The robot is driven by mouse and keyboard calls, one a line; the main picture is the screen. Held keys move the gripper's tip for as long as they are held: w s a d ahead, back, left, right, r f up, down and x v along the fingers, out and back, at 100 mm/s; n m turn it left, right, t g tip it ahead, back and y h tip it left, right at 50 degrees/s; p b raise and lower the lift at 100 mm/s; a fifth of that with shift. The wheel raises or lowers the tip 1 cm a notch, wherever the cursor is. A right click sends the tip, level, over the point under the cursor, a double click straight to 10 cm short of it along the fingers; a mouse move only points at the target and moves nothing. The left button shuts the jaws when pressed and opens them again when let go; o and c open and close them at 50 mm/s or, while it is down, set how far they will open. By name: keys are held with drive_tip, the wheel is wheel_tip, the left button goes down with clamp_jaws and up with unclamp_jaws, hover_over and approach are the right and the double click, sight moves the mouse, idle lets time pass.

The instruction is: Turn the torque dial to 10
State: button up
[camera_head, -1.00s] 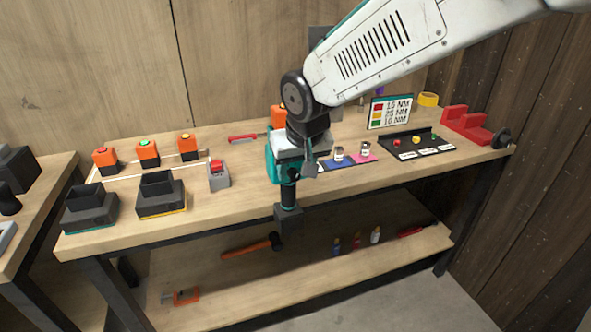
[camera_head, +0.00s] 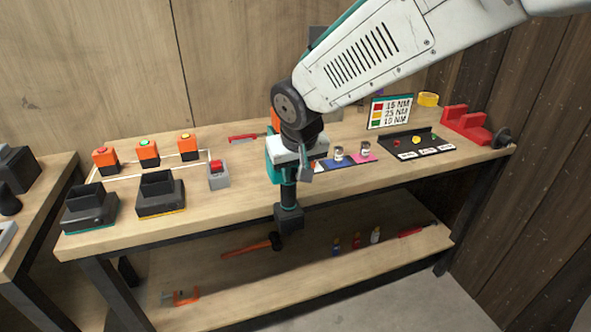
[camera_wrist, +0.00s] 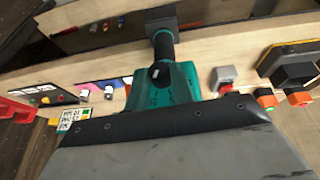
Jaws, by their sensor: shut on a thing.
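A teal and black power drill (camera_head: 288,195) is upright at the bench's front edge, its black handle and battery foot pointing down. My gripper (camera_head: 296,160) is over the drill's teal top and appears shut on it. In the wrist view the teal drill body (camera_wrist: 170,86) sticks out past a wide grey and black part of my gripper. A sign (camera_head: 390,111) lists red 15 NM, yellow 25 NM and green 10 NM.
A grey block with a red top (camera_head: 218,174) is close left of the drill. A black tray (camera_head: 418,144) and red holder (camera_head: 465,127) are right. A hammer (camera_head: 252,246) lies on the shelf.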

drive_tip(key=h, duration=0.2)
drive_tip(key=a+n+t+h, duration=0.1)
drive_tip(key=h, duration=0.1)
drive_tip(key=shift+s+f+h, duration=0.1)
drive_tip(key=shift+h, duration=0.2)
drive_tip(key=n+t+h, duration=0.1)
drive_tip(key=t+h, duration=0.1)
drive_tip(key=h, duration=0.1)
drive_tip(key=f+n+t+h, duration=0.1)
drive_tip(key=t+h, duration=0.1)
drive_tip(key=h, duration=0.2)
drive_tip(key=a+f+n+t+h, duration=0.1)
drive_tip(key=n+t+h, duration=0.1)
drive_tip(key=h, duration=0.2)
drive_tip(key=shift+s+f+t, duration=0.1)
drive_tip(key=shift+s+t, duration=0.05)
drive_tip(key=shift+t, duration=0.25)
drive_tip(key=shift+h, duration=0.3)
drive_tip(key=o, duration=1)
drive_tip(key=v, duration=0.7)
drive_tip(key=shift+s+a, duration=0.25)
drive_tip(key=shift+f, duration=0.1)
